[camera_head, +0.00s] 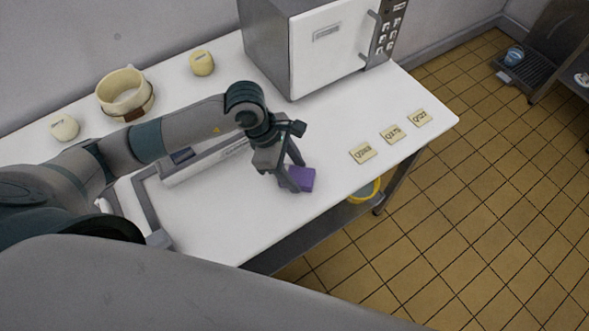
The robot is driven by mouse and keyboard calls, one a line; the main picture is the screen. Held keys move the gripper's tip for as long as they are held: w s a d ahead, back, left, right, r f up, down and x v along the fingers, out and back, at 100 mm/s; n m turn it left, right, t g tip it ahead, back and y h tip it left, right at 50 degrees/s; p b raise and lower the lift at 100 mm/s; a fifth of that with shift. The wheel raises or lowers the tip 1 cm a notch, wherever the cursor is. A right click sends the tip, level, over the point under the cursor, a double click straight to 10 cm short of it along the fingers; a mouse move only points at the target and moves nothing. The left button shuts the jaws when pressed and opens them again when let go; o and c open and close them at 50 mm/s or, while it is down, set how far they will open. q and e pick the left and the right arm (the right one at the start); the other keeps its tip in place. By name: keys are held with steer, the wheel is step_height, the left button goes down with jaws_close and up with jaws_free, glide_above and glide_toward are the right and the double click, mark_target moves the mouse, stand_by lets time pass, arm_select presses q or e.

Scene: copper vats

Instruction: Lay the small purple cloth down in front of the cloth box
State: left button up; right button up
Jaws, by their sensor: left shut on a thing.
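The small purple cloth (303,179) shows as a little folded block low over the white table, near its front edge. My left gripper (293,176) points down and is shut on the cloth's left side. I cannot tell whether the cloth touches the tabletop. A long, low white box (205,163), which may be the cloth box, lies left of the gripper. My left arm hides part of it, and something dark blue shows at its left end. My right gripper is not in view.
A white microwave (327,55) stands at the back. Several small labelled cards (391,134) lie on the right of the table (330,118). A cream pot (124,93) and cream round items (202,63) stand at the back left. A yellow-rimmed bucket (364,190) is below the table.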

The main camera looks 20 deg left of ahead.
arm_select(q)
steer(key=o, duration=1)
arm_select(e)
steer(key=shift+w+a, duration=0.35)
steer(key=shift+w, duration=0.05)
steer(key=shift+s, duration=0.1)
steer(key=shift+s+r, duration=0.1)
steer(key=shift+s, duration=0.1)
